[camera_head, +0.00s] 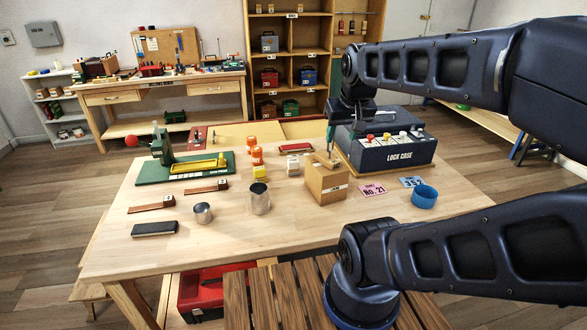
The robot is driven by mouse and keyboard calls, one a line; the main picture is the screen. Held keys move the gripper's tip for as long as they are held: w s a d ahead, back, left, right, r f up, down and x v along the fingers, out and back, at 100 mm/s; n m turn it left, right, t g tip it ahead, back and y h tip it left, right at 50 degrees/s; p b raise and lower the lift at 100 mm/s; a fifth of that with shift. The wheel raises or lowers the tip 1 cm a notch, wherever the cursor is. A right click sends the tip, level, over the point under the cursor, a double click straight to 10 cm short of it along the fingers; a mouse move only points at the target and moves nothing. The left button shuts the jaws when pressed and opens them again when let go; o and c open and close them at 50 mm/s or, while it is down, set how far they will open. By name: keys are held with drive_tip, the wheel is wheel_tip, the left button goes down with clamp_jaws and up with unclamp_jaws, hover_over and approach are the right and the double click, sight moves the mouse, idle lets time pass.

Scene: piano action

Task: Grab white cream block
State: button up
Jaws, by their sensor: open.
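A small white block (293,165) stands on the wooden table (225,222), left of a larger tan wooden box (325,184). It looks the nearest match to a white cream block. A pale piece also shows on the box's top. My gripper (331,150) points down over the box's top, right of the white block and apart from it. It is open, and I see nothing held in it. Its fingertips are small here, so their exact gap to the box is unclear.
A yellow block (260,172) and orange bottles (257,155) stand left of the white block.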

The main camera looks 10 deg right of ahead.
drive_tip(key=shift+o, duration=1)
